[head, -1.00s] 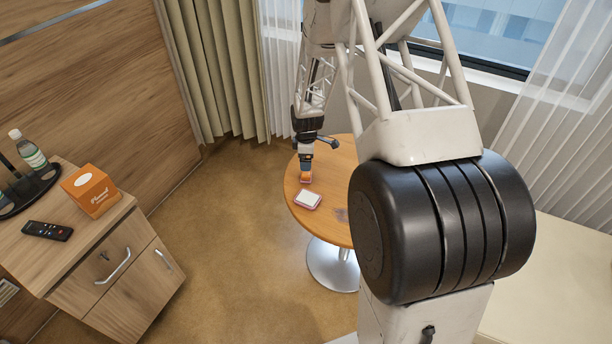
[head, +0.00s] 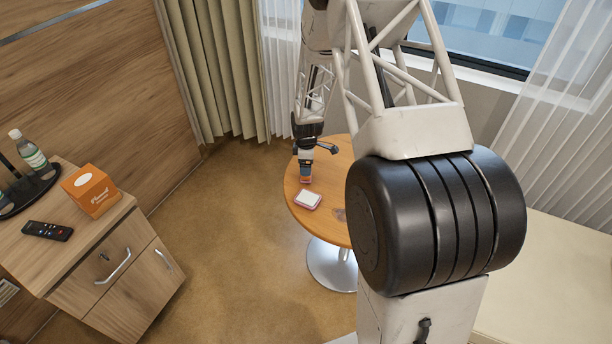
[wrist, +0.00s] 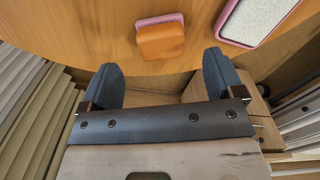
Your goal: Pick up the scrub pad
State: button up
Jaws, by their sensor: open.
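The scrub pad (wrist: 162,38) looks like a small orange block with a pink layer, lying on the round wooden table. In the head view the pad (head: 305,181) shows just below my gripper (head: 306,168), which partly hides it. In the wrist view my gripper (wrist: 163,75) is open, with two dark blue-grey fingers apart and nothing between them. The pad lies just beyond the fingertips, roughly centred between them, and shows no contact with either finger.
A white, pink-edged flat item (wrist: 258,16) lies close by the pad on the round table (head: 333,227); it also shows in the head view (head: 308,199). A bedside cabinet at left carries an orange box (head: 92,191), a remote (head: 47,231) and a bottle (head: 30,152).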

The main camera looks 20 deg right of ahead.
jog(key=shift+a+f, duration=0.1)
jog(key=shift+f, duration=2.5)
jog(key=c, duration=1.1)
jog(key=shift+r, duration=0.15)
jog(key=shift+r, duration=1.75)
jog(key=s, duration=0.5)
jog(key=s+a, duration=0.1)
jog(key=s, duration=0.4)
jog(key=s+a+r, duration=0.1)
jog(key=s, duration=0.5)
jog(key=shift+r, duration=0.1)
